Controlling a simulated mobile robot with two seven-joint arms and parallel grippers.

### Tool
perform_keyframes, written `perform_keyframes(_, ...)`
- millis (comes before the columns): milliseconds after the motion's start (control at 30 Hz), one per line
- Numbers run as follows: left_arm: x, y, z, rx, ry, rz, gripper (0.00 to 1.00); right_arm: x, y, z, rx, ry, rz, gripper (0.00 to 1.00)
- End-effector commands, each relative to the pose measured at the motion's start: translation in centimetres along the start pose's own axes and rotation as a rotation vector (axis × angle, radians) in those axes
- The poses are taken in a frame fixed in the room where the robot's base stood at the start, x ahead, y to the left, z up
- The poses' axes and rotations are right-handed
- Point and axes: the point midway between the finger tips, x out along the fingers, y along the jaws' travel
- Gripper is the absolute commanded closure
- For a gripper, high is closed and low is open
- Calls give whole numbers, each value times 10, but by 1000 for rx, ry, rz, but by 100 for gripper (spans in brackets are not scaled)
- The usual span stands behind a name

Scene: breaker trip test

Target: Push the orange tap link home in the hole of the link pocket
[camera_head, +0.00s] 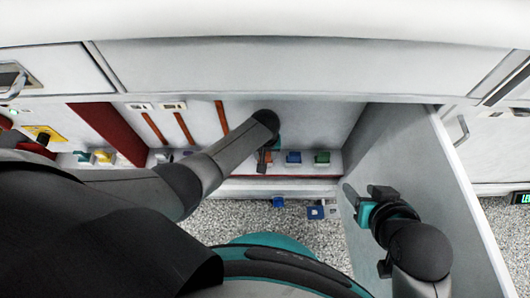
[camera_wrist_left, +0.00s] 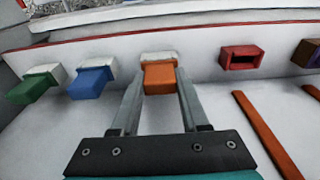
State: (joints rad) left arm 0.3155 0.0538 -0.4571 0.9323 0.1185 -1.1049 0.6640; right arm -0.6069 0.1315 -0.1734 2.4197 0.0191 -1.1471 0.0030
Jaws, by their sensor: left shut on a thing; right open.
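The orange tap link (camera_wrist_left: 160,78) is between the two fingers of my left gripper (camera_wrist_left: 160,85), which is shut on it. In the left wrist view its far end meets a white holder (camera_wrist_left: 158,56) at the panel's edge. How deep it sits is hidden. In the head view my left gripper (camera_head: 265,155) reaches down to the row of coloured blocks inside the cabinet, largely hidden by my arm. A red pocket (camera_wrist_left: 242,58) with a dark opening stands to the right in the wrist view. My right gripper (camera_head: 364,205) is open and empty by the cabinet door.
A blue block (camera_wrist_left: 91,80) and a green block (camera_wrist_left: 36,87) stand left of the orange link in the wrist view. Orange strips (camera_wrist_left: 267,133) run along the panel. The open door (camera_head: 430,170) stands close to my right arm. Speckled floor (camera_head: 325,240) lies below.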

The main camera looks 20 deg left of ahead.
Motion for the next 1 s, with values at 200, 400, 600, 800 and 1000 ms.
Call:
perform_keyframes(200,0,0,0,0,1,0,34,0,0,0,0,0,0,50)
perform_keyframes(400,0,0,0,0,1,0,21,0,0,0,0,0,0,50)
perform_keyframes(600,-1,0,0,0,0,0,21,-1,0,0,0,0,0,50)
perform_keyframes(800,-14,0,0,0,0,0,21,-11,0,-8,0,0,0,50)
perform_keyframes(1000,-41,0,-1,0,1,0,21,-29,0,-22,0,0,0,50)
